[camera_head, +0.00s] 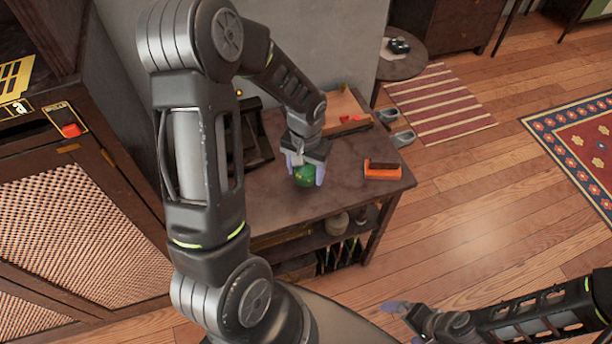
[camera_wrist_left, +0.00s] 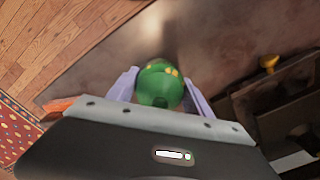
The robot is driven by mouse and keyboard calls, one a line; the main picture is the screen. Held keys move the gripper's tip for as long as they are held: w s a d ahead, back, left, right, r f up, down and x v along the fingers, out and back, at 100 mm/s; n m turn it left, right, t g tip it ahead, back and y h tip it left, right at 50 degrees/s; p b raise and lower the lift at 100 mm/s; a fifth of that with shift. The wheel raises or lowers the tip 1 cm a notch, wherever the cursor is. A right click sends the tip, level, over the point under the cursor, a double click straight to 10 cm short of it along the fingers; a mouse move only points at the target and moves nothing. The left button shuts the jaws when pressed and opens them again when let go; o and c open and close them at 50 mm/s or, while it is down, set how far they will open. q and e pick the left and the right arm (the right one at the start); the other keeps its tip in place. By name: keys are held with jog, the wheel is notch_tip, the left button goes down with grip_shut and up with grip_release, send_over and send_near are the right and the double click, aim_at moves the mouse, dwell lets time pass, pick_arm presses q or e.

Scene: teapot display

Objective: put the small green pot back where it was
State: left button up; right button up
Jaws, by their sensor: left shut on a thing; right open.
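The small green pot (camera_head: 304,175) is between the fingers of my left gripper (camera_head: 306,172), over the dark table (camera_head: 346,205). In the left wrist view the green pot (camera_wrist_left: 160,86) has yellow marks and sits between the two pale fingers of the left gripper (camera_wrist_left: 161,92), which is shut on it. I cannot tell whether the pot touches the tabletop. My right gripper (camera_head: 398,308) is at the bottom of the head view, open and empty, low over the floor.
An orange and dark block (camera_head: 382,169) lies on the table's right part. A wooden board (camera_head: 343,104) with a red item is at the back. A dark stand (camera_head: 250,135) is at the left.

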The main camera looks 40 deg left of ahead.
aim_at(306, 178)
pick_arm(q)
notch_tip(306, 178, down, 3)
jog(key=shift+r, duration=0.1)
jog(key=shift+f, duration=0.25)
jog(key=o, duration=1.6)
jog(key=shift+r, duration=0.15)
jog(key=shift+r, duration=0.5)
notch_tip(306, 178, up, 11)
jog(key=shift+r+b, duration=0.1)
jog(key=shift+b, duration=0.55)
